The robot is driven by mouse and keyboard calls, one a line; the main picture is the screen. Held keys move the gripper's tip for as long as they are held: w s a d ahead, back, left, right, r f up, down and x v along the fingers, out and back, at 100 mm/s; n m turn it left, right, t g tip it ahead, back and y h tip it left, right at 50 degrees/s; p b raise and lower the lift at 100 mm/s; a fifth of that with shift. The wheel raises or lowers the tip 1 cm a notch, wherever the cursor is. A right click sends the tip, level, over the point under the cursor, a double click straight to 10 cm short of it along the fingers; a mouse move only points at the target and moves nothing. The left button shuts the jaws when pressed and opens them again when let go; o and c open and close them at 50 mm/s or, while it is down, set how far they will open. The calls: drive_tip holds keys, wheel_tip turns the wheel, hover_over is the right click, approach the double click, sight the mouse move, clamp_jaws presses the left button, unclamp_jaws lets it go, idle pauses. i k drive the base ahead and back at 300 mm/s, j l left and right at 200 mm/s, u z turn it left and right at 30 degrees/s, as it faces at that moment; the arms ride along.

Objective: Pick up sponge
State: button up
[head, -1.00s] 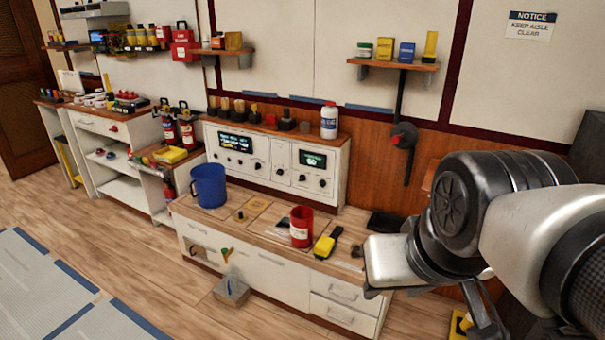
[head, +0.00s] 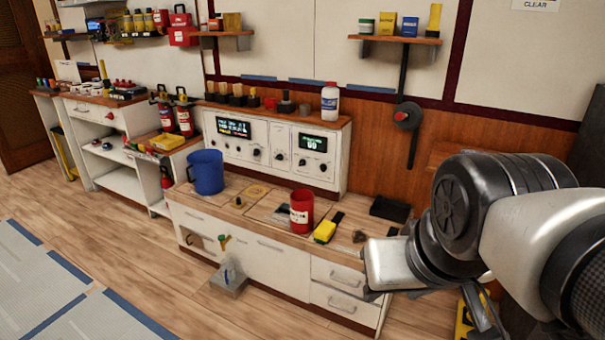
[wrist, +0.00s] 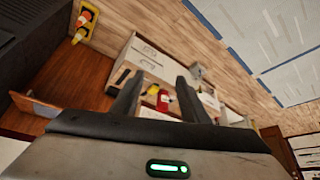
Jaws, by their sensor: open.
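I cannot tell for certain which thing is the sponge. A yellow block (head: 168,141) lies on the low cabinet at the left, beside the fire extinguishers. A tan-yellow block (head: 232,21) stands on the upper middle shelf. My gripper (wrist: 157,80) is open and empty in the wrist view, in the air well away from the bench. In the head view my arm covers the right side and the fingertips are not clear.
A grey box (head: 229,280) stands on the floor in front. The floor (head: 120,240) at left is clear.

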sight(325, 232)
drive_tip(key=i+j+z, duration=0.35)
drive_tip(key=i, duration=0.2)
drive_tip(key=i+j+z, duration=0.3)
drive_tip(key=i+j, duration=0.2)
drive_tip(key=i+j+z, duration=0.35)
drive_tip(key=j, duration=0.35)
drive_tip(key=i, duration=0.1)
